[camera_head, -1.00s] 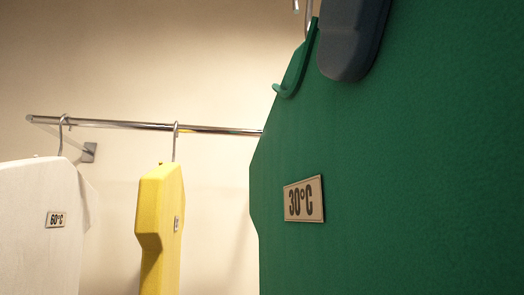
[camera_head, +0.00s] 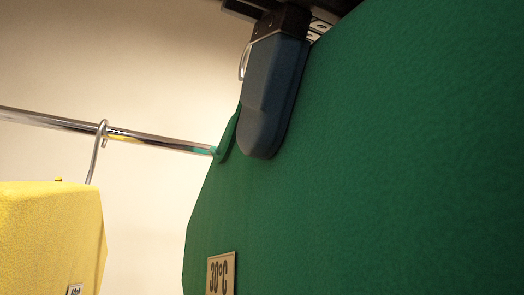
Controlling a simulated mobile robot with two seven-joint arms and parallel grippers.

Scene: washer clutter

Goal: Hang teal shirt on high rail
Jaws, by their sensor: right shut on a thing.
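Part of a metal hanger hook (camera_head: 243,62) shows beside that finger, above the rail in the picture. The chrome rail (camera_head: 60,121) runs from the left edge and goes out of sight behind the shirt. I cannot tell whether the hook touches it. My left gripper is out of view.
A yellow garment (camera_head: 50,230) hangs from the rail by a metal hook (camera_head: 98,150) at the left. Bare rail shows between that hook and the teal shirt. A plain beige wall (camera_head: 130,60) stands behind.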

